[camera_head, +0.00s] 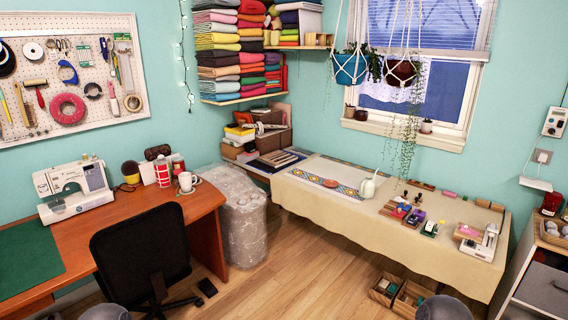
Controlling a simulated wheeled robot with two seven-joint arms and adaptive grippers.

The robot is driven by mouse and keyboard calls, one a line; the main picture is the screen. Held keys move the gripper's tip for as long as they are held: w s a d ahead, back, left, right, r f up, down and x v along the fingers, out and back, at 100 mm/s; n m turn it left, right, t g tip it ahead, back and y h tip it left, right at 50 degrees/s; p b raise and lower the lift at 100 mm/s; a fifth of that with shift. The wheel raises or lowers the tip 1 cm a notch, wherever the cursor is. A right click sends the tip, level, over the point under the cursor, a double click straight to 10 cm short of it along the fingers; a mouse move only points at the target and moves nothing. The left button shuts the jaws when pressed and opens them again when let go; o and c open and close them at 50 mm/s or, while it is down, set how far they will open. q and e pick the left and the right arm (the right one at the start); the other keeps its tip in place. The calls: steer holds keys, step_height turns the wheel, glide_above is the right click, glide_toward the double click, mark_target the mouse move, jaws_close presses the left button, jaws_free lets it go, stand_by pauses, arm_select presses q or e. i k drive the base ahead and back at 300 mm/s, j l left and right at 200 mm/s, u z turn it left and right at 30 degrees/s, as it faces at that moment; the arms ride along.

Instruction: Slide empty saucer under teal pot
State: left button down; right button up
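The teal pot (350,69) hangs in a white cord hanger in front of the window, with a green plant in it. A small flat reddish-brown round thing (331,183), which looks like an empty saucer, lies on the patterned runner of the long cloth-covered table (430,245). It is well below the pot and apart from it. Neither of my grippers shows; only rounded grey parts, likely of my arms, show at the bottom edge.
A white watering can (368,188) stands right of the saucer-like disc. A brown pot (402,74) hangs beside the teal one, its vines trailing down. A black chair (140,255) stands at the wooden desk (195,205). The middle floor (290,275) is clear.

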mark_target(328, 183)
steer(key=i+z, duration=0.15)
steer(key=i, duration=0.35)
steer(key=i+j+z, duration=0.2)
steer(key=i, duration=0.35)
steer(key=i+j+z, duration=0.15)
steer(key=i, duration=0.35)
steer(key=i+j+z, duration=0.15)
steer(key=i+j, duration=0.15)
steer(key=i, duration=0.2)
